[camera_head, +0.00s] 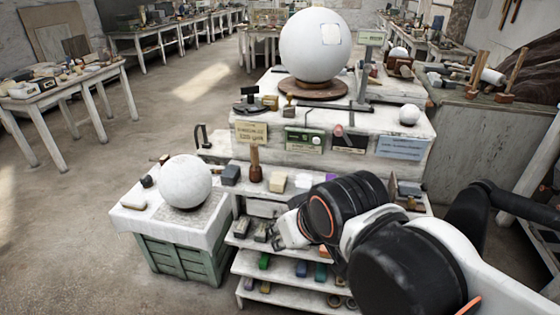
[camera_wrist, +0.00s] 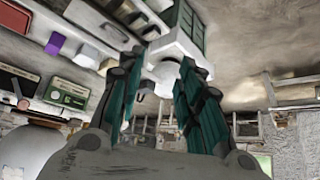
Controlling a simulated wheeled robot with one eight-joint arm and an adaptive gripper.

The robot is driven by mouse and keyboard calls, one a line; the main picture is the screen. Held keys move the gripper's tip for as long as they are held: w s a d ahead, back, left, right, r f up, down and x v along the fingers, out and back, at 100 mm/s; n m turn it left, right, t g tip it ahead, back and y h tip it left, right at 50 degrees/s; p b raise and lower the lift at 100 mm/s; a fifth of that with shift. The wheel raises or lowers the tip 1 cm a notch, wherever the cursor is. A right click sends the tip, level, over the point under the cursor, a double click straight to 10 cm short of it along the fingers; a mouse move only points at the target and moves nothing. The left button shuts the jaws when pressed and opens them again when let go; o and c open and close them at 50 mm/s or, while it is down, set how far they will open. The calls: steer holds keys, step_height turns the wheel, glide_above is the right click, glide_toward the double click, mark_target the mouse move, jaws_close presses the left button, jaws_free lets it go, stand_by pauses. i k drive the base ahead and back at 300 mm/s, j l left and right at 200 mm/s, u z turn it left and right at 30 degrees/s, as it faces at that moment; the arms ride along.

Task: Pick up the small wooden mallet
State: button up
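A small brown wooden mallet (camera_head: 255,165) stands upright on the shelf top in the head view, its handle up. My gripper (camera_head: 278,238) is lower and to the right of it, in front of the shelves, apart from the mallet. In the wrist view the two teal-padded fingers of my gripper (camera_wrist: 162,68) are spread, with nothing held between them. I cannot make out the mallet for certain in the wrist view.
A white sphere (camera_head: 186,182) sits on a cloth-covered green crate (camera_head: 180,258) at left. A large sphere (camera_head: 314,45) stands on the upper tier behind. A grey block (camera_head: 231,174) and a cream block (camera_head: 278,181) flank the mallet. More mallets (camera_head: 514,75) stand far right.

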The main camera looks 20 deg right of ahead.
mark_target(256, 176)
steer(key=i+j+z, duration=0.2)
steer(key=z, duration=0.2)
steer(key=i+j+z, duration=0.1)
steer(key=j+z, duration=0.25)
steer(key=i+j+z, duration=0.1)
steer(key=j+z, duration=0.4)
steer(key=j, duration=1.45)
steer(key=i+j, duration=0.2)
steer(key=j+z, duration=0.05)
steer(key=j, duration=0.05)
